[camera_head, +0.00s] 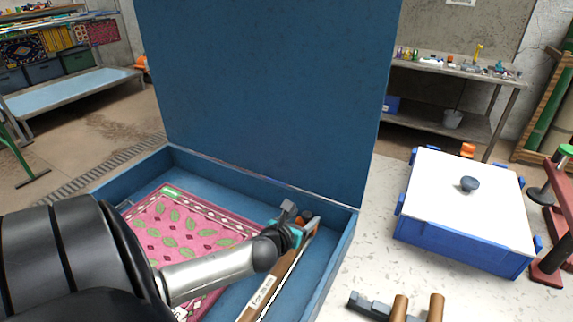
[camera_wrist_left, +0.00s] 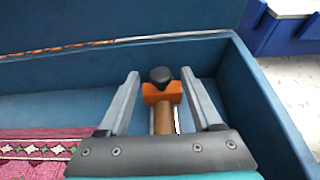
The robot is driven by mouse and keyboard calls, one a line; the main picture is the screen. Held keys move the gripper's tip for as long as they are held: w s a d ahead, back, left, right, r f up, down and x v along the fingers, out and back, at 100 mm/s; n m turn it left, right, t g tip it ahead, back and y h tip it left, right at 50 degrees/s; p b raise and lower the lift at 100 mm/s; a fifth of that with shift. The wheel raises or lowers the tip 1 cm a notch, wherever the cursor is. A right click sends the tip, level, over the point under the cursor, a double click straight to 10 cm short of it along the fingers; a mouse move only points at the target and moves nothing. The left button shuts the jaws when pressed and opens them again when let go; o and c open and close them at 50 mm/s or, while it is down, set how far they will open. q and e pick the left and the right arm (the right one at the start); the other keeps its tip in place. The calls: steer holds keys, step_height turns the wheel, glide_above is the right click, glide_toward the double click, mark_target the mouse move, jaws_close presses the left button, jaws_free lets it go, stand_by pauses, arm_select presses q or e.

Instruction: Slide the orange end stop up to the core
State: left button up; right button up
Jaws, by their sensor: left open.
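The orange end stop (camera_wrist_left: 152,95) has a black knob on top and stands near the far right corner of the blue box in the left wrist view. The brown core (camera_wrist_left: 164,120) runs toward the camera from it; I cannot tell whether they touch. In the head view the labelled core (camera_head: 283,268) lies along the box's right side, and a bit of the orange end stop (camera_head: 311,223) shows at its far end. My left gripper (camera_wrist_left: 160,74) is open, with one finger on each side of the end stop, apart from it. My right gripper is not in view.
The blue box's right wall (camera_head: 338,262) and raised lid (camera_head: 270,90) are close to my left gripper. A pink patterned rug (camera_head: 190,235) lies in the box, left of the core. A blue bin with a white lid (camera_head: 430,195) stands on the right of the speckled table.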

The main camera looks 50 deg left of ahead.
arm_select(q)
steer(key=p+v, duration=0.2)
steer(key=v, duration=1.1)
steer(key=shift+s+r, duration=0.15)
steer(key=shift+s, duration=0.25)
steer(key=shift+d, duration=0.1)
